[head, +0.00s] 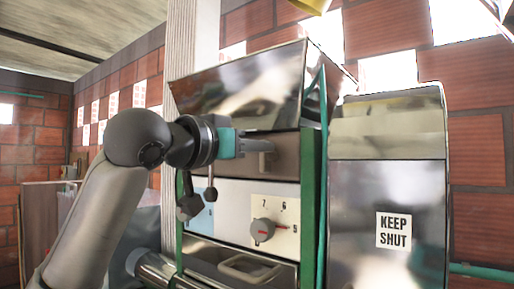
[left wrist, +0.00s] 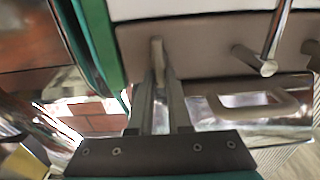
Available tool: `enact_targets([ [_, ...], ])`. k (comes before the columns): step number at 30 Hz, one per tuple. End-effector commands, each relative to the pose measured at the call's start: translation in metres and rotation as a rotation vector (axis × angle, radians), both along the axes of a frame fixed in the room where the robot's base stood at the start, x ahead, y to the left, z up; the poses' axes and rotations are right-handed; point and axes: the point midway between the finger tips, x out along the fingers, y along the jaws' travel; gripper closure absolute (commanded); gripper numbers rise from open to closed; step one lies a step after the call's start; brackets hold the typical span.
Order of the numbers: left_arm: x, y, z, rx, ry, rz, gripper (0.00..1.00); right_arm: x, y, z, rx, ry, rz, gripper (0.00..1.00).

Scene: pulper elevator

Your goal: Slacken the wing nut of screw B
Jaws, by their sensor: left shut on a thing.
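My left gripper (head: 258,147) is at the beige-brown panel (head: 285,160) under the steel hopper, near the green right post. In the left wrist view its two fingers (left wrist: 158,72) are close together on a small beige wing nut (left wrist: 156,50) that stands out from the panel. The fingers hide part of the nut, and its screw thread does not show. No letter for screw B can be read, so I cannot tell the screw by its label. My right gripper is not in view.
A dial (head: 263,230) with a red pointer is on the white plate below. Levers with dark knobs (head: 210,194) hang beside my left wrist. A green post (head: 308,200) and a steel cover with a "KEEP SHUT" sign (head: 393,230) stand to the right.

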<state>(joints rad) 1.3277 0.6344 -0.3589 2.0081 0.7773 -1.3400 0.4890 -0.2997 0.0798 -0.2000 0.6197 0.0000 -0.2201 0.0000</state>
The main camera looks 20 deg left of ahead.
Motion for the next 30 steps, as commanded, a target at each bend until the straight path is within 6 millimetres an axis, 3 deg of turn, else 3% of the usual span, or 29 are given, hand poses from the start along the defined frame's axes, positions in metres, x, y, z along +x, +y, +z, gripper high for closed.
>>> enact_targets([
  [14,0.002,0.000,-0.004,-0.066,0.038,-0.002,1.00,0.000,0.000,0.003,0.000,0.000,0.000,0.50],
  [30,0.004,0.005,-0.006,-0.493,0.197,-0.003,1.00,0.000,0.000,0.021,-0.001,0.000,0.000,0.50],
])
